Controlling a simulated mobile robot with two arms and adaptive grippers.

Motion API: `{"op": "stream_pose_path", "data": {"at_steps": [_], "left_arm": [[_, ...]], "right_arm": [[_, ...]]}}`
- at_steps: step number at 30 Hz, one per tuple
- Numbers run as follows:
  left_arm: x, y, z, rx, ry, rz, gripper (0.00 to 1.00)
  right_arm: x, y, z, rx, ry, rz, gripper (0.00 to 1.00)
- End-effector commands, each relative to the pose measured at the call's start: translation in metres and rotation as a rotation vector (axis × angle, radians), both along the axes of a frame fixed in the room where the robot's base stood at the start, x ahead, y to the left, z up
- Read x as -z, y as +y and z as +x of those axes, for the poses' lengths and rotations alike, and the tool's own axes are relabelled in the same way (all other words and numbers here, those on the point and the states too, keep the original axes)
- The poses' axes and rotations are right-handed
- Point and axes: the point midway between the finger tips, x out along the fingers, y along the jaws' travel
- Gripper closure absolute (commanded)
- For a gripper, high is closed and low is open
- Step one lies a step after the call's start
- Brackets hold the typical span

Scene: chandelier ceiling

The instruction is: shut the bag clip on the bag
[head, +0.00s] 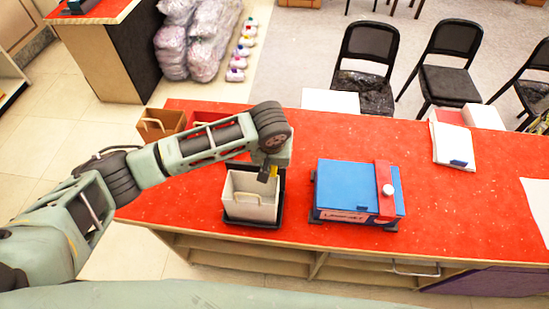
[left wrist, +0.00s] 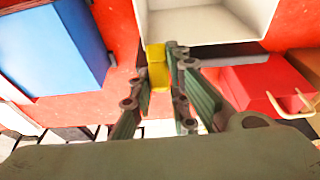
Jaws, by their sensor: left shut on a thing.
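My left gripper (head: 268,172) is shut on a small yellow thing (left wrist: 157,68), just above the white open container on the counter. The same gripper shows in the left wrist view (left wrist: 168,72), with the yellow thing between its fingertips. A white, flat bag-like packet (head: 453,143) lies on the counter at the right, apart from the gripper. A small blue piece (head: 458,162), perhaps the clip, sits at its near edge; whether it is open or shut is too small to tell. My right gripper is not in view.
The white container (head: 250,207) with a handle stands on a black tray. A blue box (head: 345,184) with a red band stands right of it. Brown (head: 158,124) and red containers stand behind my left arm. The red counter (head: 450,205) is clear at the front right.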

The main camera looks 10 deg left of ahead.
Motion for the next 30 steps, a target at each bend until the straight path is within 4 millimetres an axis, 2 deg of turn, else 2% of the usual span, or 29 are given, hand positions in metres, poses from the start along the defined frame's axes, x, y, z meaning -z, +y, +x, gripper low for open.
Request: {"op": "stream_pose_path", "data": {"at_steps": [15,30], "left_arm": [[0.0078,0.0001,-0.0114,0.001,-0.297,0.0,1.0],[0.0083,0.0006,-0.0118,0.0,-0.34,0.002,1.0]], "right_arm": [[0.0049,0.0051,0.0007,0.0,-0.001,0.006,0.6],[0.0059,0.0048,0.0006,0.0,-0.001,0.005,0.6]]}}
